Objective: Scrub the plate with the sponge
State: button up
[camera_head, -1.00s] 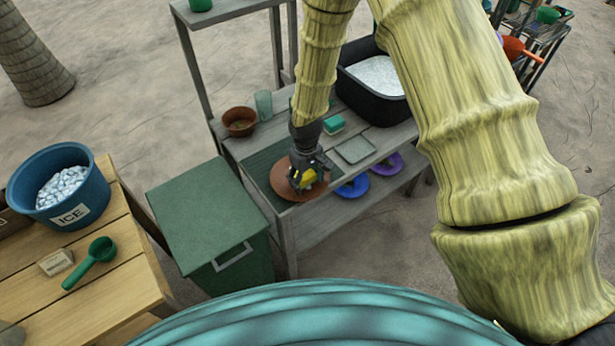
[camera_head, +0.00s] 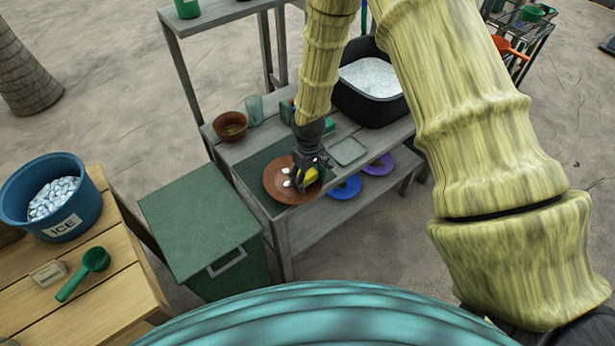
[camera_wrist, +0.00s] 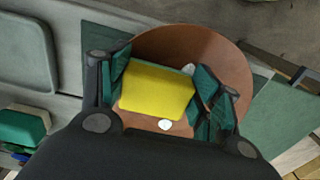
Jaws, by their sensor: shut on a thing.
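The plate (camera_head: 277,184) is a round brown disc on the green mat of the grey wooden bench. In the wrist view the plate (camera_wrist: 195,45) lies under my gripper. The sponge (camera_wrist: 158,91) is yellow with a thin green edge, and it also shows in the head view (camera_head: 311,176). My gripper (camera_wrist: 162,95) is shut on the sponge and holds it over the right part of the plate. Small white spots (camera_head: 287,183) show on the plate beside the sponge. I cannot tell whether the sponge touches the plate.
A grey-green square tray (camera_head: 348,151) sits right of the plate, with a black tub (camera_head: 366,105) of white grains behind. A brown bowl (camera_head: 230,126) and a glass (camera_head: 255,110) stand at the left. Blue (camera_head: 346,188) and purple (camera_head: 379,165) rings lie on the lower shelf.

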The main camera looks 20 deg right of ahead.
jog(key=shift+r+p, duration=1.9)
jog(key=shift+r, duration=1)
jog(key=shift+r, duration=0.1)
jog(key=shift+r+p, duration=1)
jog(key=shift+r, duration=0.4)
